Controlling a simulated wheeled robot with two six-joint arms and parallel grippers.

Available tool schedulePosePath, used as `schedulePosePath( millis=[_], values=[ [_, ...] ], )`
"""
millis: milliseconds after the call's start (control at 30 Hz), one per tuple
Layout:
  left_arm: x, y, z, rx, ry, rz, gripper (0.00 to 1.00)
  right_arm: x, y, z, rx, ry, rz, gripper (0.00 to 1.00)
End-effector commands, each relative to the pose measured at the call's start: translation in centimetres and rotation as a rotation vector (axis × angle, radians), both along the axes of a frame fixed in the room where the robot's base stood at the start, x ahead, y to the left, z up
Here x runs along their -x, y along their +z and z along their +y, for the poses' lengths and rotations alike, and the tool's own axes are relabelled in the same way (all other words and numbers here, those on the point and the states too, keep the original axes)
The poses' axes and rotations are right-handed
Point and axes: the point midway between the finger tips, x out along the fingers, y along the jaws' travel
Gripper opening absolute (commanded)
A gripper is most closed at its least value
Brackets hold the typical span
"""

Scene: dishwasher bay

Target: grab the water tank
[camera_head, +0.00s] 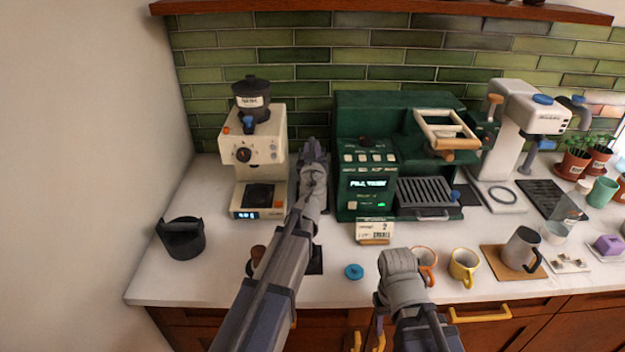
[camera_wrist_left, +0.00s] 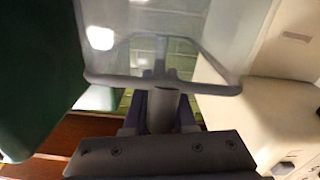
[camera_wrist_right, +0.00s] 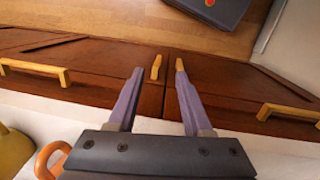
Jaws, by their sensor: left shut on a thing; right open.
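The water tank (camera_wrist_left: 215,45) is a clear, translucent box with a grey rim, seen close up in the left wrist view. My left gripper (camera_wrist_left: 160,118) is shut on its grey handle at the rim. In the head view my left gripper (camera_head: 314,155) reaches between the cream grinder and the green espresso machine (camera_head: 365,150), and the arm hides the tank there. My right gripper (camera_wrist_right: 160,85) is open and empty in the right wrist view, facing the cabinet fronts. Its wrist is low by the counter's front edge in the head view.
The cream grinder (camera_head: 265,155) stands close left of my left arm. A black knock box (camera_head: 182,240), a blue disc (camera_head: 354,271), a small sign (camera_head: 374,229), an orange-handled cup (camera_head: 425,257) and a yellow mug (camera_head: 463,264) stand on the counter.

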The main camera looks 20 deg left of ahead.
Motion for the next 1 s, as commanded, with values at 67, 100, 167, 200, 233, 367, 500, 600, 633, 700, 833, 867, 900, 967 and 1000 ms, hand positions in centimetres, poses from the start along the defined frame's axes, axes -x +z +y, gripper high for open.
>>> schedulePosePath(
  millis=[67, 100, 167, 200, 233, 367, 500, 600, 633, 700, 833, 867, 900, 967, 1000],
  values=[
    [0.0, 0.0, 0.0, 0.001, 0.001, 0.000, 0.00, 0.0, 0.0, 0.0, 0.000, 0.000, 0.000, 0.50],
    [0.0, 0.0, 0.0, 0.001, 0.001, 0.000, 0.00, 0.0, 0.0, 0.0, 0.000, 0.000, 0.000, 0.50],
    [0.0, 0.1, 0.0, 0.001, 0.001, 0.000, 0.00, 0.0, 0.1, 0.0, 0.000, 0.000, 0.000, 0.50],
    [0.0, 0.1, 0.0, 0.001, 0.001, 0.000, 0.00, 0.0, 0.1, 0.0, 0.000, 0.000, 0.000, 0.50],
    [0.0, 0.2, 0.0, 0.001, 0.001, 0.000, 0.00, 0.0, 0.2, 0.0, 0.000, 0.000, 0.000, 0.50],
    [0.0, 0.8, 0.0, 0.001, 0.001, 0.000, 0.00, 0.0, 0.8, 0.0, 0.000, 0.000, 0.000, 0.50],
    [0.0, 2.0, 0.0, 0.000, 0.000, 0.000, 0.00, 0.0, 2.0, 0.0, 0.000, 0.000, 0.000, 0.50],
    [0.0, 3.2, 0.0, 0.000, 0.000, 0.000, 0.00, 0.0, 3.2, 0.0, 0.000, 0.000, 0.000, 0.50],
    [0.0, 3.6, 0.0, 0.000, 0.000, 0.000, 0.00, 0.0, 3.6, 0.0, 0.000, 0.000, 0.000, 0.50],
    [0.0, 4.6, 0.0, 0.000, 0.000, 0.000, 0.00, 0.0, 4.6, 0.0, 0.000, 0.000, 0.000, 0.50],
    [0.0, 6.6, 0.0, 0.000, 0.000, 0.000, 0.00, 0.0, 6.6, 0.0, 0.000, 0.000, 0.000, 0.50],
    [0.0, 7.0, 0.0, 0.000, 0.000, 0.000, 0.00, 0.0, 7.0, 0.0, 0.000, 0.000, 0.000, 0.50],
    [0.0, 7.6, 0.0, 0.000, 0.000, 0.000, 0.00, 0.0, 7.6, 0.0, 0.000, 0.000, 0.000, 0.50],
    [0.0, 8.4, 0.0, 0.000, 0.000, 0.000, 0.00, 0.0, 8.4, 0.0, 0.000, 0.000, 0.000, 0.50],
    [0.0, 8.8, 0.0, 0.000, 0.000, 0.000, 0.00, 0.0, 8.8, 0.0, 0.000, 0.000, 0.000, 0.50]
  ],
)
